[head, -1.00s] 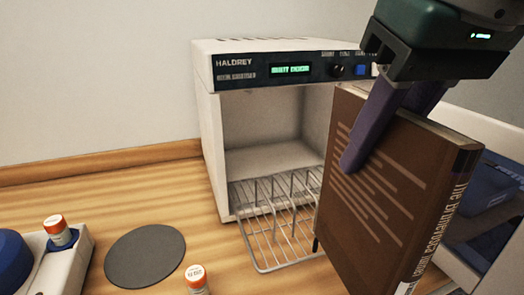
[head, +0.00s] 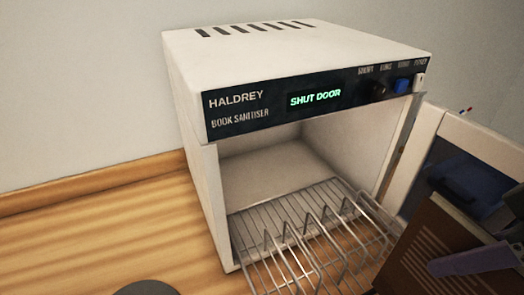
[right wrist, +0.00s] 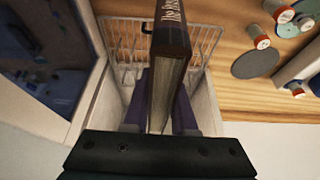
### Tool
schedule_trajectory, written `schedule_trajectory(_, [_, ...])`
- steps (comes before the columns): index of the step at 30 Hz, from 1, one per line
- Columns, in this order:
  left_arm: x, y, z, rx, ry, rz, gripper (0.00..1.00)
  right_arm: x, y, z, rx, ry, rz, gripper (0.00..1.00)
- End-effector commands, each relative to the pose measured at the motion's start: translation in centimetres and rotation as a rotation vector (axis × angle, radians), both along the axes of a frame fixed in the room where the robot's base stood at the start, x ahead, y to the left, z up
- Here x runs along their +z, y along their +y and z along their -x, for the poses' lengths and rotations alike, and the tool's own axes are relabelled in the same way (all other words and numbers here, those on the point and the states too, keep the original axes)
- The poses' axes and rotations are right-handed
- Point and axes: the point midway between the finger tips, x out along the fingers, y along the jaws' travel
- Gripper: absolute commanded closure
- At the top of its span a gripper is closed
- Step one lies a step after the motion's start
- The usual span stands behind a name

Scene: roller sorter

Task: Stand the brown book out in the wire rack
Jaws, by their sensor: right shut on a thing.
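The brown book (head: 437,247) is at the lower right of the head view, partly cut off. My right gripper (right wrist: 160,108) is shut on it, with a purple finger on each side in the right wrist view. The book's dark spine (right wrist: 172,38) stands up between the fingers there. The wire rack (head: 272,252) juts from the open sanitiser, its upright wire dividers showing no book between them. In the right wrist view the rack (right wrist: 122,42) lies behind the book, partly hidden by it. I cannot tell whether the book touches the rack. My left gripper is out of view.
The white book sanitiser (head: 200,180) stands against the wall; its display reads SHUT DOOR. A white-framed panel with a dark window (head: 478,165), seemingly its open door, flanks the right side.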

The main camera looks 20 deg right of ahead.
Motion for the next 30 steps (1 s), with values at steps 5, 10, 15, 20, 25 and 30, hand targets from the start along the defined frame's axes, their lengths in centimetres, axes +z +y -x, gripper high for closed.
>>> schedule_trajectory(5, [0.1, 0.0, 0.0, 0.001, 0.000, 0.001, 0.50, 0.1, 0.0, -1.0, 0.006, -0.009, 0.000, 1.00])
schedule_trajectory(10, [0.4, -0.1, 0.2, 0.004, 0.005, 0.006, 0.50, 0.3, 0.4, -4.4, 0.005, -0.011, -0.004, 1.00])
schedule_trajectory(15, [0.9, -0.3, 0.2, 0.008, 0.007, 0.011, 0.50, 0.4, 0.8, -8.3, 0.005, -0.010, -0.006, 1.00])
schedule_trajectory(20, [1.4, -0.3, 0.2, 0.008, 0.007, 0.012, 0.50, 0.4, 1.2, -12.5, 0.010, -0.006, -0.006, 1.00])
schedule_trajectory(25, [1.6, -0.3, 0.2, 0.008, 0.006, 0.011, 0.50, 0.2, 1.4, -16.3, 0.010, -0.003, -0.004, 1.00])
schedule_trajectory(30, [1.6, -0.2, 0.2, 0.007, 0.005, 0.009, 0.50, -1.4, 1.5, -17.7, 0.012, 0.005, -0.001, 1.00])
